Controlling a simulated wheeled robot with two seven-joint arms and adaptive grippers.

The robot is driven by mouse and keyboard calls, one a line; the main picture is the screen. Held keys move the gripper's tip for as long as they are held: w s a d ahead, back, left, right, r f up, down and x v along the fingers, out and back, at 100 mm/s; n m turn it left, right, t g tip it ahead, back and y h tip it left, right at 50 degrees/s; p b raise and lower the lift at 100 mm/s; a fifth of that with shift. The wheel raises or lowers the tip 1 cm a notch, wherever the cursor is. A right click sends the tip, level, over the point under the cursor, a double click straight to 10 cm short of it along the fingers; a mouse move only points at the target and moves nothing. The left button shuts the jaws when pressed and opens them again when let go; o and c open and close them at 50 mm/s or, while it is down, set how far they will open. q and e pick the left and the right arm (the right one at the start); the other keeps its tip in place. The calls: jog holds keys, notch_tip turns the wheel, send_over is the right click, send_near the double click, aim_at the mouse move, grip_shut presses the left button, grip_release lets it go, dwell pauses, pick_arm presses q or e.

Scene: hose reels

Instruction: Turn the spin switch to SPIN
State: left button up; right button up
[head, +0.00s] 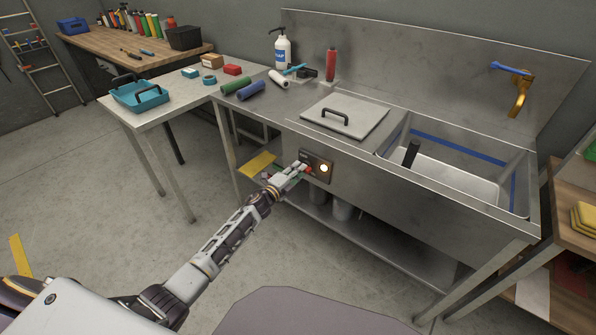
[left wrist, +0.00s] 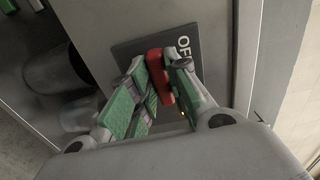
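The spin switch is a red handle (head: 308,170) on a dark panel (head: 316,160) on the front of the steel sink unit. My left gripper (head: 302,168) reaches it from the left. In the left wrist view the red handle (left wrist: 160,76) lies between the fingertips of my left gripper (left wrist: 165,68), which close in on both sides of it. A lit round lamp (head: 323,168) sits right of the handle. My right gripper is not in view.
The sink basin (head: 455,187) and a lidded cover (head: 345,115) are on the counter above. Metal buckets (head: 342,209) stand on the shelf below the panel.

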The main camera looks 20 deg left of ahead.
pick_arm(q)
jog(key=o, duration=0.4)
jog(key=shift+c, duration=0.2)
jog(key=shift+s, duration=0.1)
jog(key=v, duration=1.1)
jog(key=shift+s+a, duration=0.15)
jog(key=shift+s, duration=0.2)
dwell(0.7)
